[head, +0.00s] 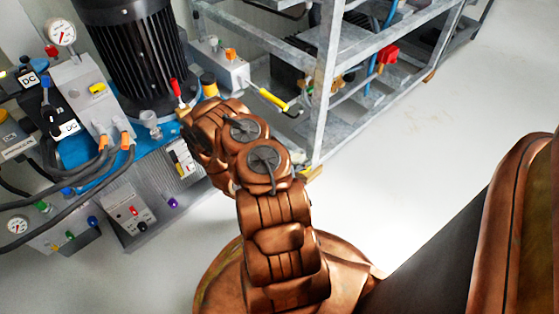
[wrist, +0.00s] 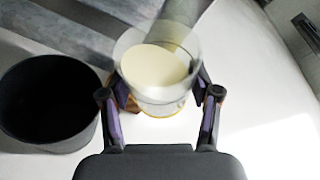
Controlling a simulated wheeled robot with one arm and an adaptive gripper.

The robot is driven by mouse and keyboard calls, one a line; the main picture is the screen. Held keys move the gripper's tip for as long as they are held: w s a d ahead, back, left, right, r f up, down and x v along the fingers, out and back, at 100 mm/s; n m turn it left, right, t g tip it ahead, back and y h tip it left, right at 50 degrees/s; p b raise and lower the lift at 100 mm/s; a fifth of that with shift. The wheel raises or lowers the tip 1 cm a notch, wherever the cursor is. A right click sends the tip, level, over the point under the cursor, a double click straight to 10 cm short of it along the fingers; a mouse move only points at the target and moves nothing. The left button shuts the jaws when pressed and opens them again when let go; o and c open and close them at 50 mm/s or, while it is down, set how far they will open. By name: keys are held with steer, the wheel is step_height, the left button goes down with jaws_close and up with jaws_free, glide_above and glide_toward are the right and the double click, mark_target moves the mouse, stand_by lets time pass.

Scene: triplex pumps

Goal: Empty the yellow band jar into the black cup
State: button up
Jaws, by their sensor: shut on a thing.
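In the wrist view, the yellow band jar (wrist: 157,72) is a clear glass vessel with a pale cream filling inside. A trace of yellow shows low on it. My gripper (wrist: 160,95) is shut on the jar, one finger on each side. I look down into its mouth; any slight tilt is hard to judge. The black cup (wrist: 48,102) stands to the left of the jar, open side up, its inside dark. In the picture the jar and the cup are side by side with a small gap. In the head view my arm hides the fingers.
In the head view, a black ribbed motor (head: 135,50), a blue pump base (head: 150,140) and grey control boxes (head: 85,100) with cables crowd the left. A metal frame rack (head: 325,85) stands behind my arm. Pale floor (head: 420,150) is clear at the right.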

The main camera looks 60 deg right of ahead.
mark_target(293, 155)
steer(key=shift+w+r+n+g+h+p, duration=0.15)
steer(key=shift+w+r+n+g, duration=0.15)
steer(key=shift+r, duration=0.3)
steer(key=shift+w+r+n+g+h+p, duration=0.2)
steer(key=shift+w+r+n, duration=0.2)
steer(key=shift+r, duration=0.2)
steer(key=shift+w+a+f+n+h+b, duration=0.1)
steer(key=shift+f+n+h+b, duration=0.15)
steer(key=shift+f+n+b, duration=0.3)
stand_by(0.5)
steer(key=shift+r+n+g+h+b, duration=0.25)
steer(key=shift+r+n+g+b, duration=0.15)
steer(key=shift+n, duration=0.4)
steer(key=shift+r+n+g+h+b, duration=0.3)
steer(key=shift+r+n, duration=0.15)
steer(key=shift+n, duration=0.3)
stand_by(1.5)
steer(key=shift+w+f+n+h+b, duration=0.1)
steer(key=shift+f+n+h+b, duration=0.3)
steer(key=shift+n+b, duration=0.5)
stand_by(0.6)
steer(key=shift+w+r+n, duration=0.3)
steer(key=shift+w+n, duration=0.2)
steer(key=shift+w, duration=0.05)
stand_by(0.7)
